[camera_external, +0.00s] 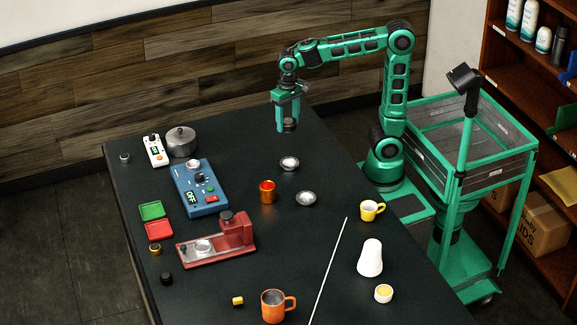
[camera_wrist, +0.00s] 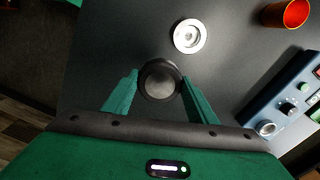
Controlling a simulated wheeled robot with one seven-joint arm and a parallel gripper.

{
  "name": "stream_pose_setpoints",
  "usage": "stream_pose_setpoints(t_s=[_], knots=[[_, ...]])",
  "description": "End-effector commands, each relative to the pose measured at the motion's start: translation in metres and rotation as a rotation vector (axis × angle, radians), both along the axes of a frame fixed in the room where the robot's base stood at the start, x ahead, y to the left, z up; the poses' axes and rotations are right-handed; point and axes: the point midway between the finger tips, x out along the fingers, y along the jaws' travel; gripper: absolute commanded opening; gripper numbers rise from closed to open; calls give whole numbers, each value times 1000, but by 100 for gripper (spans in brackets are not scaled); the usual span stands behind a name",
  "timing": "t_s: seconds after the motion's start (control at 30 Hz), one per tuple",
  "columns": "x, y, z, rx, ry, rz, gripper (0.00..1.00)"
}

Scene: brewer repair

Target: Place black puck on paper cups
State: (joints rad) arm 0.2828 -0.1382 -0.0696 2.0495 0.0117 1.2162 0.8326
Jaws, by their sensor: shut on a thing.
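My gripper (camera_external: 288,125) is above the far end of the dark table, with its fingers pointing down. It is shut on a dark round piece with a grey middle, which looks like the black puck (camera_external: 290,126). In the wrist view the puck (camera_wrist: 160,80) sits between the green fingertips. The white paper cups (camera_external: 370,257) stand as a stack near the right edge of the table, well away from my gripper. They are not in the wrist view.
Two small silver dishes (camera_external: 289,163) (camera_external: 306,198) and an orange cup (camera_external: 267,191) stand mid-table. A yellow cup (camera_external: 371,210) stands beyond the paper cups. A thin white rod (camera_external: 330,268) lies to their left.

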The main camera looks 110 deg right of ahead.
Motion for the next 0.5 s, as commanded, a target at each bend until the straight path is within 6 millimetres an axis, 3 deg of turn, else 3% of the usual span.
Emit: stream_pose_setpoints(t_s=[0.17,0.27,0.5], knots=[[8,8,3,-1,1,25,22],[22,23,8,-4,1,69,22],[67,91,25,-10,3,233,22]])
